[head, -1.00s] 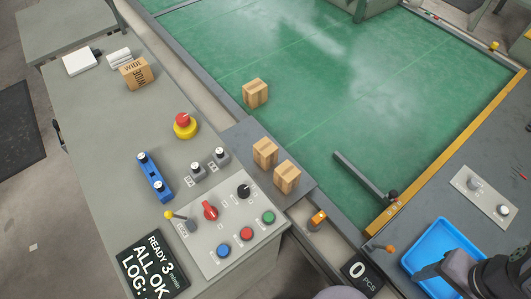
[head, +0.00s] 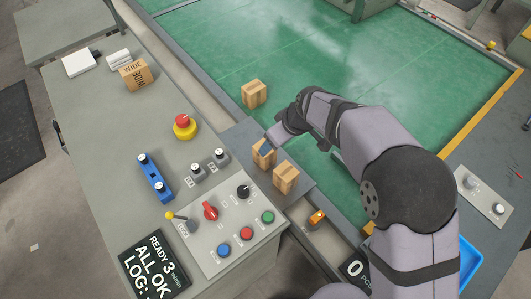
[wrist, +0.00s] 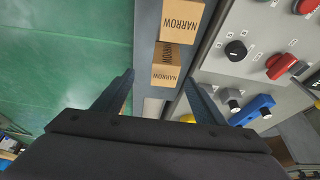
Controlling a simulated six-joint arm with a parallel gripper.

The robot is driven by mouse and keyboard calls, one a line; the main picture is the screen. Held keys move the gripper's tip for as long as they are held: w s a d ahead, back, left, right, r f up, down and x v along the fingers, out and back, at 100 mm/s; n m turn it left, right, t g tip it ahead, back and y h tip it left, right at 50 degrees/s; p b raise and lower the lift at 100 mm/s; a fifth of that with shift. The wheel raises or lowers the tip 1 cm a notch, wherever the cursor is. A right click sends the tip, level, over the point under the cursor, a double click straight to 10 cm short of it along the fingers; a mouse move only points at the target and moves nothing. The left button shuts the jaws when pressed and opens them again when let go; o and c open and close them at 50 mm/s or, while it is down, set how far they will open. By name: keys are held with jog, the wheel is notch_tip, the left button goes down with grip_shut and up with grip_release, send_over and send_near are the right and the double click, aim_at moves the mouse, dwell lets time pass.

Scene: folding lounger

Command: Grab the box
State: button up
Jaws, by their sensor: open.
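Two cardboard boxes stand side by side on the grey strip between the console and the green floor. The farther box (head: 262,158) is partly covered by my gripper (head: 272,143) in the head view. The nearer box (head: 286,178) is in clear view. In the wrist view both read "NARROW": the farther box (wrist: 165,74) lies just ahead, between the lines of the fingers, and the nearer box (wrist: 180,22) is above it. My gripper (wrist: 160,80) is open and empty, its fingers apart. Whether a finger touches the farther box cannot be told.
Another box (head: 254,93) sits on the green area's edge. A box marked "WIDE" (head: 135,74) stands on the console. The console beside holds a red emergency button (head: 183,125), a blue fixture (head: 154,178) and knobs. A blue tray (head: 470,262) is mostly behind my arm.

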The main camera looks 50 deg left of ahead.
jog(key=shift+s+a+f, duration=0.1)
jog(key=shift+s+a, duration=0.45)
jog(key=shift+a, duration=0.05)
jog(key=shift+p+x, duration=0.45)
jog(key=shift+x, duration=0.55)
jog(key=shift+p+x, duration=1.2)
jog(key=shift+x, duration=0.15)
jog(key=shift+p+x, duration=0.35)
jog(key=shift+x, duration=0.9)
jog(key=shift+a, duration=0.1)
jog(key=c, duration=1.3)
